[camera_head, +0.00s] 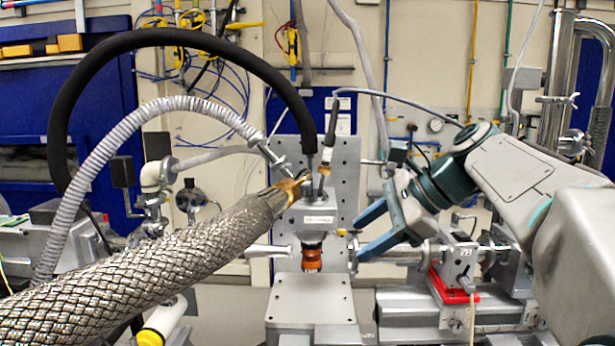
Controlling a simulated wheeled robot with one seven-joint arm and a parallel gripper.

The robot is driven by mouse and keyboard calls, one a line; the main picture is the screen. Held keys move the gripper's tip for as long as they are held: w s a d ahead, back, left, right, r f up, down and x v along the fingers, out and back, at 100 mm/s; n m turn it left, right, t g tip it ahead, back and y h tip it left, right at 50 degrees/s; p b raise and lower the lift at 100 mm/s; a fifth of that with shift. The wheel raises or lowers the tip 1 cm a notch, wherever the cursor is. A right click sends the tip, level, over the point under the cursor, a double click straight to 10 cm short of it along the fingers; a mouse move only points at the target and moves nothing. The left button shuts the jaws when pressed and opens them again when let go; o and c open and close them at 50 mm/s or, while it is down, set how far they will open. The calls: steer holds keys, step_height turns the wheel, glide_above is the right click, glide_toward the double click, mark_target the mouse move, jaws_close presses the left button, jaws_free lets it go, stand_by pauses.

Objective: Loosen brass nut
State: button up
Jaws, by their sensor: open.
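A brass nut (290,190) shows at the upper end of the thick braided metal hose (150,270), where the hose meets the fittings on top of a grey metal block (318,218). Part of the nut is hidden by the hose end and nearby fittings. My gripper (358,238) is to the right of the block, with its two blue-grey fingers apart and pointing left. It is open, nothing shows between the fingers, and it is apart from the nut.
A black hose (190,38) arches over the block from the left. A grey corrugated hose (120,135) reaches the same fittings. A perforated plate (345,165) stands behind. A red-based mount (455,285) is at lower right, below my arm.

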mark_target(308, 178)
steer(key=w+d+r+m+y, duration=0.2)
steer(key=w+r+m+y, duration=0.25)
steer(key=r, duration=0.75)
steer(key=shift+g, duration=0.3)
steer(key=x, duration=1.3)
steer(key=shift+w+a+p, duration=0.25)
steer(key=shift+p, duration=0.15)
steer(key=c, duration=0.7)
